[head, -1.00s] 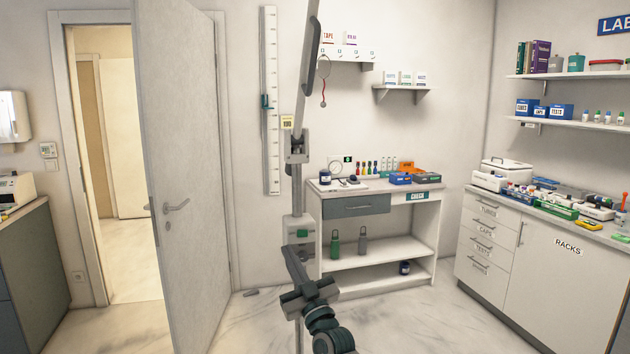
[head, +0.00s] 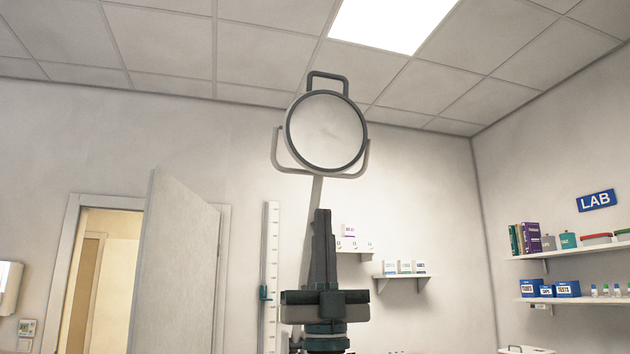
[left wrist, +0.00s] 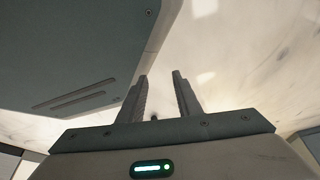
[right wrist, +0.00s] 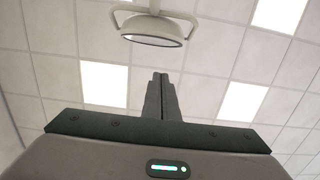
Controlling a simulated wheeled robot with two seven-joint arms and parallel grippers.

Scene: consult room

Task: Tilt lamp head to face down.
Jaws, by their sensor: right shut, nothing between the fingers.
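The lamp head (head: 326,131) is a round pale disc with a dark rim, held in a U-shaped yoke (head: 275,155) on a pole. In the head view its face is turned toward me, and a dark loop handle (head: 328,76) stands on its top edge. My right gripper (head: 322,212) points up below the lamp head, apart from it, and hides part of the pole. In the right wrist view the lamp head (right wrist: 153,30) is beyond the shut, empty fingers (right wrist: 161,76). My left gripper (left wrist: 160,76) is open and empty, seen only in its wrist view.
A ceiling light panel (head: 392,22) is above. Wall shelves (head: 400,278) and a height scale (head: 270,270) are behind the lamp. An open door (head: 178,265) is at the left. The air around the lamp head looks clear.

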